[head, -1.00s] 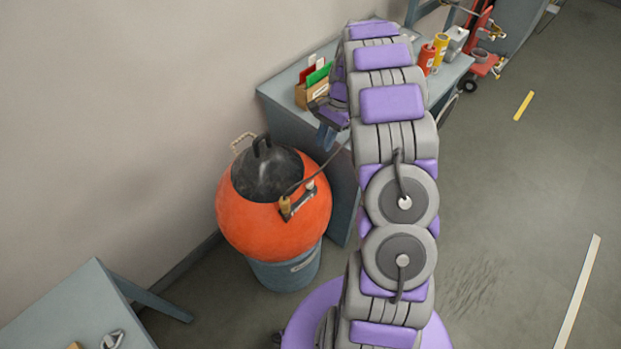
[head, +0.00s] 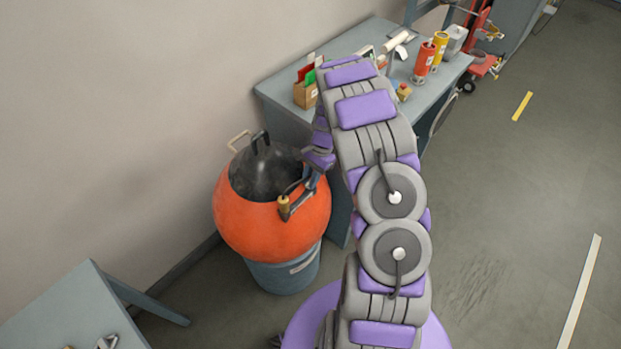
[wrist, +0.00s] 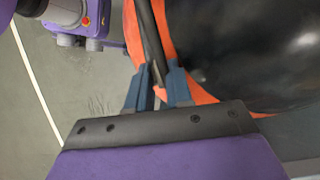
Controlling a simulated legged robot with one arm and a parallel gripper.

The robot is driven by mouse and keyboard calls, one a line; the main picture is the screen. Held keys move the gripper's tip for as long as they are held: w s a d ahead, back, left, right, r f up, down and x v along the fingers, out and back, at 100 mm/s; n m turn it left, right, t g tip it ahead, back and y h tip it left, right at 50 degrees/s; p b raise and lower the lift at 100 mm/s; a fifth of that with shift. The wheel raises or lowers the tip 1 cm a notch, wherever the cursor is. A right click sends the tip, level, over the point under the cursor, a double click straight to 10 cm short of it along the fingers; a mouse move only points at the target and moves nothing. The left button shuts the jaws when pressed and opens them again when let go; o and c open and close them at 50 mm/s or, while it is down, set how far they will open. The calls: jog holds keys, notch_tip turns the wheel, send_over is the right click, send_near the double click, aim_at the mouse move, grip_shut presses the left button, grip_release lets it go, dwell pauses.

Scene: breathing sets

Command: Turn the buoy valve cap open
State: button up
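The orange buoy (head: 262,226) has a dark, glossy top (head: 262,172) and sits on a blue-grey drum (head: 284,274). On its right side is a valve fitting with a tan, cylinder-like end (head: 284,207). My gripper (head: 310,183) is at the right side of the buoy, over the right end of the fitting, and partly hides it. In the wrist view my two blue-grey fingers (wrist: 160,85) stand apart, with a narrow gap between them. A black hose or bar (wrist: 150,36) and a small brownish part (wrist: 157,70) show at the gap. I cannot tell whether the fingers touch them.
A grey workbench (head: 285,112) behind holds a cardboard box of folders (head: 305,93), a red can (head: 424,60) and a yellow can (head: 440,48). Another grey table (head: 65,305) is at the lower left.

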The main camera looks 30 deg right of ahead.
jog(key=shift+c, duration=0.3)
grip_shut()
jog(key=shift+n, duration=0.4)
jog(key=n+g+p, duration=0.1)
jog(key=n, duration=0.1)
jog(key=n+h+p, duration=0.1)
jog(key=n+p, duration=0.1)
jog(key=n, duration=0.1)
jog(key=shift+w+a+r+g, duration=0.1)
jog(key=shift+w+a+g, duration=0.1)
jog(key=shift+g, duration=0.2)
jog(key=n+h+p, duration=0.1)
jog(key=n, duration=0.2)
jog(key=n+h+p, duration=0.1)
jog(key=n, duration=0.1)
jog(key=shift+n+g, duration=0.4)
jog(key=shift+a+n+h+p, duration=0.15)
jog(key=shift+n+h+p, duration=0.8)
jog(key=shift+n, duration=1.45)
